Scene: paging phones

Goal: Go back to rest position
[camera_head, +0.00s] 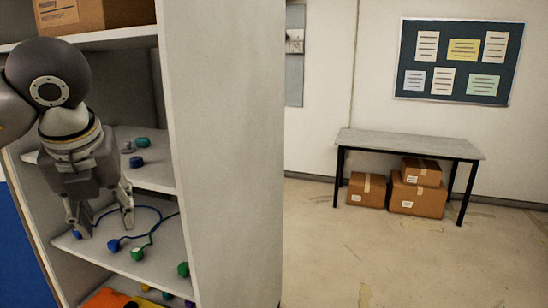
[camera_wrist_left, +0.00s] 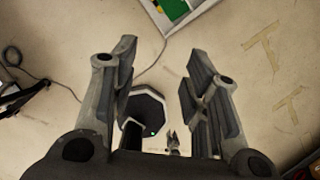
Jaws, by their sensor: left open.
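My left gripper (camera_head: 102,212) hangs pointing down on the left of the head view, in front of the shelf unit (camera_head: 225,150). Its fingers are spread with nothing between them. In the left wrist view the open fingers (camera_wrist_left: 160,58) have bare floor between their tips, so the gripper is out over the floor. My right gripper cannot be made out in the head view.
Blue and green plugs (camera_head: 137,253) with cables lie on a shelf partly behind the gripper. The shelf's tall side panel stands right of the arm. A table (camera_head: 410,144) with cardboard boxes (camera_head: 417,197) stands at the far wall. Open floor (camera_head: 400,255) lies between.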

